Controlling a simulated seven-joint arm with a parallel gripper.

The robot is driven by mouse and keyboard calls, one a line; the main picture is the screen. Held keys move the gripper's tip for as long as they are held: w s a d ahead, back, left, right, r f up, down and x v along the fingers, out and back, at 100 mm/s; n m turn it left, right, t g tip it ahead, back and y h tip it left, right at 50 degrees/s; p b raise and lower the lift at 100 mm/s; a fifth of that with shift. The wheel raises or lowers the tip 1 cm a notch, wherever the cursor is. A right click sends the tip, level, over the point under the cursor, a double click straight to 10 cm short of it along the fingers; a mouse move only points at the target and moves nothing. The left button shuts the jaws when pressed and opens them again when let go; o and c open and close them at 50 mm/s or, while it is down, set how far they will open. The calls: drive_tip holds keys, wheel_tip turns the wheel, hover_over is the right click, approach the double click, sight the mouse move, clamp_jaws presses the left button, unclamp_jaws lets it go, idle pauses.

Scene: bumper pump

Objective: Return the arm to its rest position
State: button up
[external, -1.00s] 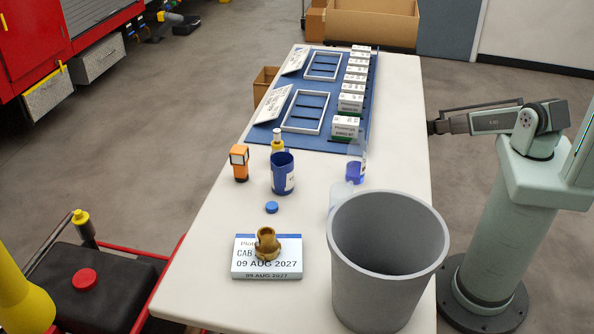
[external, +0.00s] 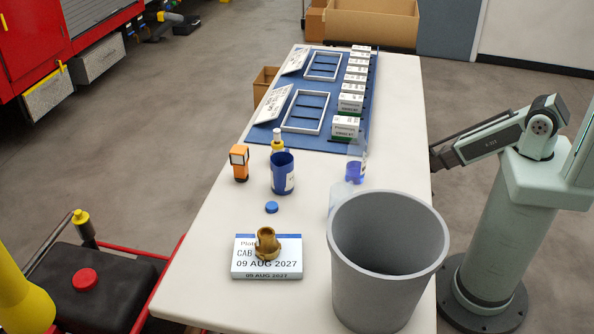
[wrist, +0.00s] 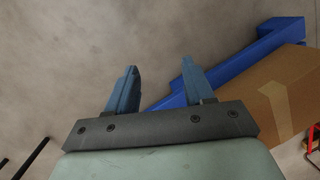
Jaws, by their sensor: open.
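My gripper shows in the wrist view (wrist: 160,85), with its two blue fingers spread apart and nothing between them. There the arm's end is folded down beside the table, and the fingers cannot be made out.
The white table (external: 215,215) holds a grey bin (external: 385,265), a white box (external: 255,268) with a brass fitting (external: 267,243), a blue cup (external: 283,175), an orange device (external: 239,162) and a blue mat (external: 325,143) with several small boxes. A cardboard box (wrist: 275,105) shows in the wrist view.

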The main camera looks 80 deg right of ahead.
drive_tip(key=s+a+r+n+g+h, duration=0.1)
drive_tip(key=s+a+r+n+g, duration=0.1)
drive_tip(key=s+a, duration=0.4)
drive_tip(key=s+a+r+n+g+h, duration=0.1)
drive_tip(key=s+a+r+n+g, duration=0.1)
drive_tip(key=s+a, duration=0.5)
drive_tip(key=shift+s+a+r+g, duration=0.25)
drive_tip(key=shift+s+r+g, duration=0.25)
drive_tip(key=shift+s+r, duration=0.45)
